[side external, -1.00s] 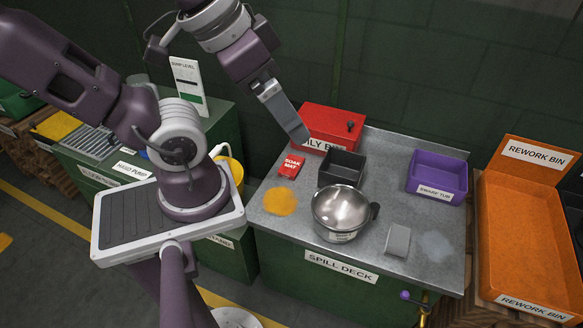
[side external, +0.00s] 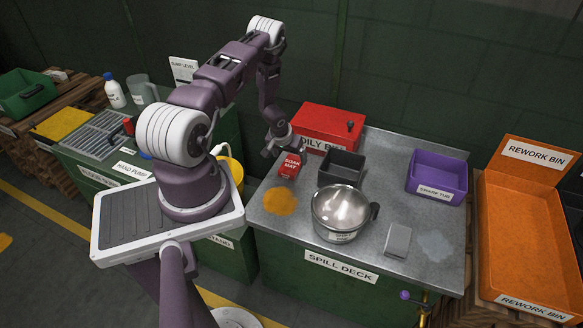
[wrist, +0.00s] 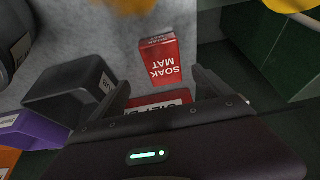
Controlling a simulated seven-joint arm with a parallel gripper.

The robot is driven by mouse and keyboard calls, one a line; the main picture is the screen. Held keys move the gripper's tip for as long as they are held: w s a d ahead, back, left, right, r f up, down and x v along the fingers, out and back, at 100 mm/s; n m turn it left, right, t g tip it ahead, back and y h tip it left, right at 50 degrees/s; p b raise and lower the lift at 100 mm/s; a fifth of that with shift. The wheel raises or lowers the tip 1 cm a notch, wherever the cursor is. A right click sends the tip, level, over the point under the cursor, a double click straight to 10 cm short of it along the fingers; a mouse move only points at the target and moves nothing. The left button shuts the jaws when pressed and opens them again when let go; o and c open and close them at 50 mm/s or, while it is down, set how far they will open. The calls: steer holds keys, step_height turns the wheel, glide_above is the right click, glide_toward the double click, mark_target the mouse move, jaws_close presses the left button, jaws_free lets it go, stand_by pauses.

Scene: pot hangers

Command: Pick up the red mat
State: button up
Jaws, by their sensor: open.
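The red mat (side external: 289,166) is a small red block labelled "SOAK MAT" on the grey deck, in front of the red bin. In the wrist view the red mat (wrist: 160,60) sits upper centre, its label upside down. My gripper (side external: 284,148) is over the far end of the mat, pointing down. In the wrist view my gripper (wrist: 160,80) is open, with one finger to each side of the mat's near end and gaps between. The mat is not gripped.
The red oily bin (side external: 330,125) stands behind the mat, and a black open box (side external: 342,167) to its right. An orange patch (side external: 280,201) lies in front. A metal pot (side external: 341,210), purple tub (side external: 437,175) and grey block (side external: 398,240) are farther right.

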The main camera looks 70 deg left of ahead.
mark_target(290, 165)
steer(key=x, duration=0.7)
steer(key=shift+s+a+f, duration=0.15)
steer(key=shift+s, duration=0.2)
steer(key=c, duration=1.4)
